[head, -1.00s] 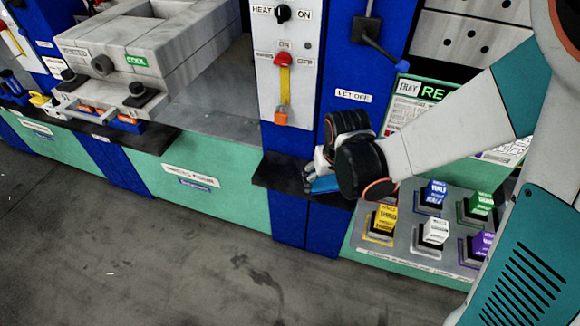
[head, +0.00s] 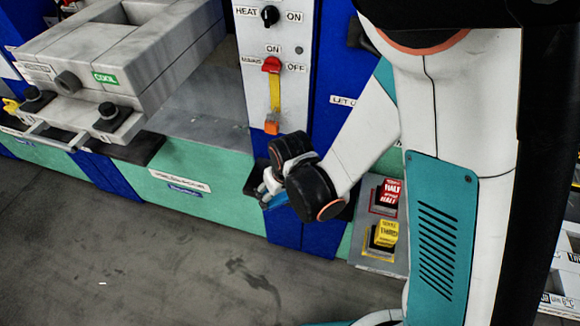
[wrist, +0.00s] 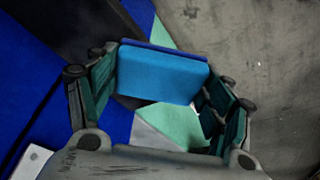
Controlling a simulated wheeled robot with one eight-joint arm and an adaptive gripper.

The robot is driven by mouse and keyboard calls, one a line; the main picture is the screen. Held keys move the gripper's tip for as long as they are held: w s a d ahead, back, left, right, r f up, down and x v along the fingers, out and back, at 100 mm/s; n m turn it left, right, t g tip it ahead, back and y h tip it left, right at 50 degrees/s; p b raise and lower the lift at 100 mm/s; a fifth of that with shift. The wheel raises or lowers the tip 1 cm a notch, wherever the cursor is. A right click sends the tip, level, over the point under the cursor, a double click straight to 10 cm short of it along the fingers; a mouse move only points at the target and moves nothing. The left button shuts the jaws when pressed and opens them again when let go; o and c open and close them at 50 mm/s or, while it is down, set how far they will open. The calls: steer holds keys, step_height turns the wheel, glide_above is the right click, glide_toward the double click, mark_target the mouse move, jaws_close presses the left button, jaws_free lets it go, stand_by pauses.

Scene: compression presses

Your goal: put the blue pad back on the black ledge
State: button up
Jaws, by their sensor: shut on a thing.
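The blue pad (wrist: 162,74) is between the fingers of my gripper (wrist: 158,95) in the wrist view, its broad face toward the camera. The gripper is shut on it. In the head view my gripper (head: 268,190) is at the front left part of the black ledge (head: 252,180), and a small part of the blue pad (head: 277,201) shows beneath it. My wrist hides much of the ledge. In the wrist view a dark surface (wrist: 75,25), likely the ledge, lies left of the pad. I cannot tell whether the pad touches the ledge.
A grey press (head: 120,70) is at the left. Push buttons (head: 383,235) sit on a panel to the right. The floor (head: 180,270) in front is clear.

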steer(key=w+d, duration=0.1)
steer(key=w, duration=0.2)
steer(key=w+d+f+b, duration=0.1)
steer(key=w, duration=0.2)
steer(key=w+d+f+b, duration=0.1)
steer(key=w, duration=0.3)
steer(key=shift+w+d+f, duration=0.1)
steer(key=shift+d, duration=0.3)
steer(key=shift+s+d+b+x, duration=0.15)
steer(key=shift+b+x, duration=0.25)
steer(key=shift+x, duration=0.4)
steer(key=shift+s+d+b+x, duration=0.15)
steer(key=shift+b+x, duration=0.25)
steer(key=shift+x, duration=0.4)
steer(key=shift+s+b+x, duration=0.2)
steer(key=shift+b+x, duration=0.2)
steer(key=shift+x, duration=0.4)
steer(key=shift+f, duration=0.2)
steer(key=shift+f, duration=0.15)
steer(key=o, duration=1.4)
steer(key=shift+r, duration=0.2)
steer(key=p+v, duration=0.4)
steer(key=v, duration=0.8)
